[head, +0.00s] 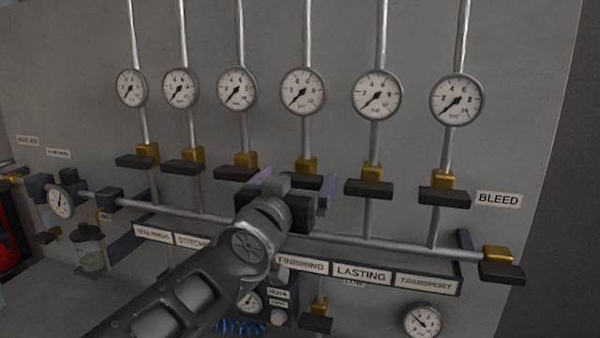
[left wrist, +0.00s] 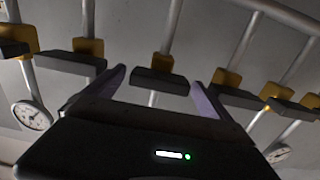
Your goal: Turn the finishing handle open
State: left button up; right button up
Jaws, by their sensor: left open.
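The finishing handle is a dark bar (head: 306,181) below a brass valve body (head: 306,165), on the fourth pipe from the left. It lies crosswise to its pipe. The FINISHING label (head: 301,264) is on the strip below. My left gripper (head: 295,184) is open in front of this handle, with one pale purple finger on each side. In the left wrist view the handle (left wrist: 158,81) shows between the two fingertips (left wrist: 158,84). It appears clear of both fingers; I cannot tell the depth gap. My gripper body hides part of the handle in the head view. My right gripper is not in view.
Neighbouring crosswise handles stand close on the left (head: 240,173) and right (head: 368,188). Gauges (head: 302,91) sit above. A horizontal pipe (head: 390,243) runs below, ending at a BLEED-side handle (head: 501,273). My left forearm covers part of the label strip (head: 397,282).

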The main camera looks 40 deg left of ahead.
pick_arm(q)
jog(key=shift+s+d, duration=0.1)
jog(key=shift+s, duration=0.05)
jog(key=shift+c, duration=0.2)
jog(key=c, duration=1.3)
